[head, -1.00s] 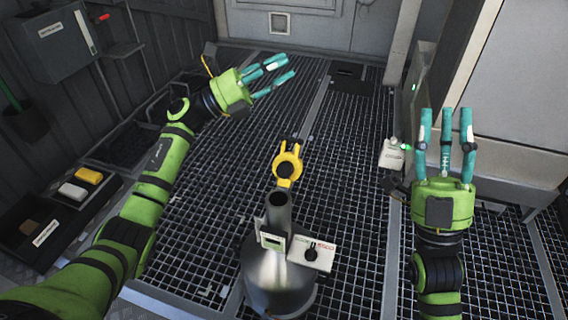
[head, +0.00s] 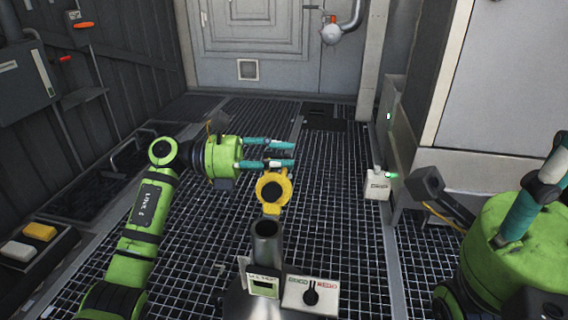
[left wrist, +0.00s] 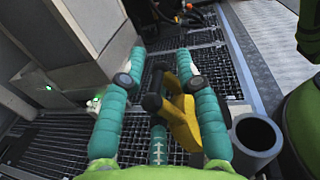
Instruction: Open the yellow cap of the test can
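The metal test can (head: 268,248) stands at the bottom centre of the head view, its neck mouth open and dark. Its yellow cap (head: 285,192), with a dark round centre, is swung up off the mouth and stands behind the neck. My left gripper (head: 293,152) points right just above and behind the cap, fingers apart. In the left wrist view the cap (left wrist: 182,122) shows among the spread fingers, close to the right one; I cannot tell whether they touch. The can's neck (left wrist: 256,134) is right of the fingers. My right gripper (head: 540,190) is partly cut off at the right edge.
A panel with a black knob (head: 311,292) and a small display (head: 263,287) sit at the can's front. A small white box (head: 377,184) with a green light stands to the right. Grated floor (head: 340,210) lies open around the can. Yellow and white blocks lie at the left.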

